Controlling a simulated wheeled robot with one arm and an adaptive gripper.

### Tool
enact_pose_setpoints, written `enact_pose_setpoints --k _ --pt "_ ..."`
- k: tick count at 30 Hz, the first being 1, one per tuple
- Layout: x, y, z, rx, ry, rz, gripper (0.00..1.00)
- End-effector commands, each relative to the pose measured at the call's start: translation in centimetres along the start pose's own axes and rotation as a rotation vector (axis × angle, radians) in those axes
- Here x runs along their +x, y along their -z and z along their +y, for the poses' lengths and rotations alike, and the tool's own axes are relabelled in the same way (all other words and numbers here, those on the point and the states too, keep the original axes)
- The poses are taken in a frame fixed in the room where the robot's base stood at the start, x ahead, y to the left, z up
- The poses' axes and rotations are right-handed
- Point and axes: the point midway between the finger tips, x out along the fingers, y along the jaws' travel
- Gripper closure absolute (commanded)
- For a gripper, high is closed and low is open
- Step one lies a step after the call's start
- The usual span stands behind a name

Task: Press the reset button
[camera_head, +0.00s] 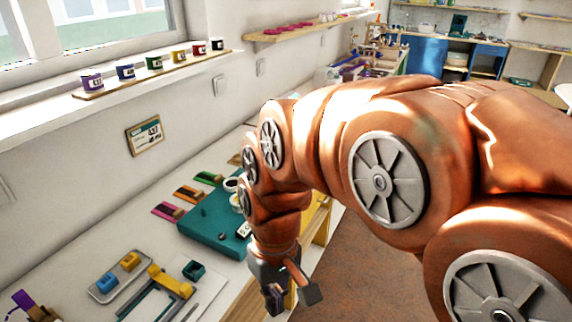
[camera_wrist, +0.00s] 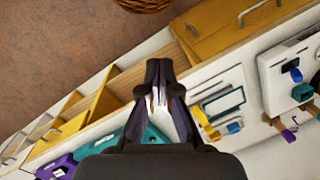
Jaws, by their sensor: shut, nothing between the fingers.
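A teal box (camera_head: 205,228) lies on the white counter beside the wall, partly hidden behind my arm. I cannot make out which part, if any, is the reset button. My gripper (camera_head: 293,297) hangs near the counter's front edge, to the lower right of the teal box. In the wrist view my gripper (camera_wrist: 160,70) is shut and empty. A teal surface (camera_wrist: 103,142) shows partly behind it.
A tray (camera_head: 118,278) with blue and yellow blocks and a yellow-and-grey tool (camera_head: 170,283) lie on the counter. Coloured strips (camera_head: 187,193) lie behind the teal box. A yellow drawer (camera_wrist: 225,25) stands open below the counter.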

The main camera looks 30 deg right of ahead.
Motion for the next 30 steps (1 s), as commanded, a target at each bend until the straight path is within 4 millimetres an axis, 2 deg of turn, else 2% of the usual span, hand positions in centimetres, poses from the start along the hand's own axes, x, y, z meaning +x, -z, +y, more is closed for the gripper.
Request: enact_pose_setpoints --k 1,3,8,14,18,23,30 --pt "-0.6 1.9 -0.1 -0.008 0.024 0.010 1.00" --pt "-1.6 4.4 -0.3 -0.024 0.054 0.032 1.00" --pt "-3.8 9.8 -0.2 -0.059 0.122 0.081 1.00" --pt "-6.2 16.5 0.9 -0.102 0.198 0.150 1.00" --pt "-7.8 21.2 2.4 -0.132 0.243 0.212 1.00" --pt "-9.1 26.1 4.8 -0.165 0.289 0.280 1.00" --pt "-10.7 32.8 9.7 -0.216 0.328 0.399 1.00"
